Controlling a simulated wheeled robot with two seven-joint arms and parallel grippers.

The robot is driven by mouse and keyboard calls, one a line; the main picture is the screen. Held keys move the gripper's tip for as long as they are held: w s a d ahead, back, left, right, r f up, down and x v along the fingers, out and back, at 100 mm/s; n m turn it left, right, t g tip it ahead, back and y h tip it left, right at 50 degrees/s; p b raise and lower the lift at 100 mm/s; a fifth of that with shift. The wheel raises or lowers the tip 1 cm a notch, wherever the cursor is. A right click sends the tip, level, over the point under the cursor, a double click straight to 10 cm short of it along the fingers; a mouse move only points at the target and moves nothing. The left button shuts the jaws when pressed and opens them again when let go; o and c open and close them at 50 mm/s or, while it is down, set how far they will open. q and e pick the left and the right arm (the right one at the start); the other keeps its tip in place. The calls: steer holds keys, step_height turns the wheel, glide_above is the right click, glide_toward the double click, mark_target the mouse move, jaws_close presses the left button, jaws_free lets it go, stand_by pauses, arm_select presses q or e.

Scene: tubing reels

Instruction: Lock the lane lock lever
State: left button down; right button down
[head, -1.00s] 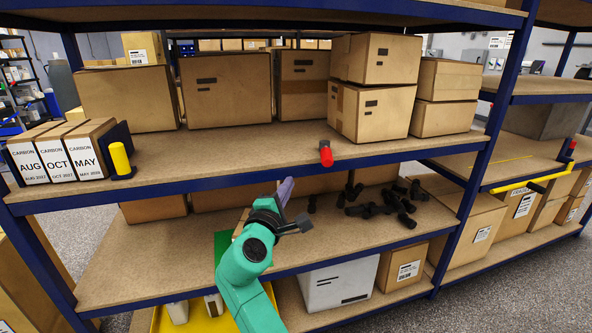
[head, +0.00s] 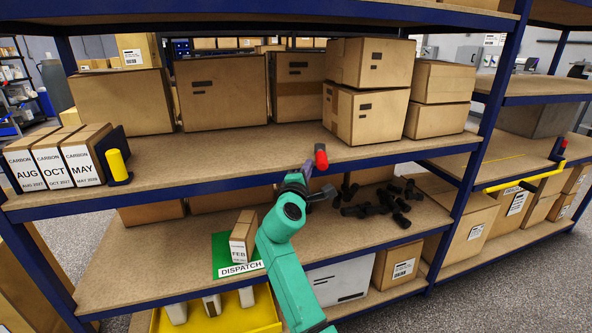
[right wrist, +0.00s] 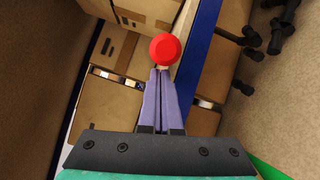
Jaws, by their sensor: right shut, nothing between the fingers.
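A red knob (head: 320,157) stands at the front edge of the middle shelf in the head view. In the right wrist view the red knob (right wrist: 166,50) lies just beyond the fingertips. My right gripper (head: 307,170) is shut and empty, close beside the knob. In the right wrist view its two purple fingers (right wrist: 164,76) are together, pointing at the knob; I cannot tell if they touch it. A yellow upright handle (head: 117,164) stands at the left of the same shelf, beside the carton row. No label shows which is the lane lock lever. My left gripper is out of view.
CARBON cartons marked AUG, OCT and MAY (head: 83,165) stand at the left. A FEB carton (head: 240,243) stands on the green DISPATCH mat (head: 221,257) below. Several black fittings (head: 385,206) lie on the lower shelf. The blue shelf edge (head: 230,183) runs near my arm.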

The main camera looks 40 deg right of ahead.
stand_by(0.4)
steer(key=s+d+n+t+y+p, duration=0.4)
steer(key=s+d+t+y+p, duration=0.1)
steer(key=p, duration=0.4)
steer(key=shift+d+r+n+y, duration=0.15)
steer(key=shift+d+n+y, duration=0.3)
steer(key=shift+d, duration=0.8)
steer(key=shift+s+d+r, duration=0.1)
stand_by(0.4)
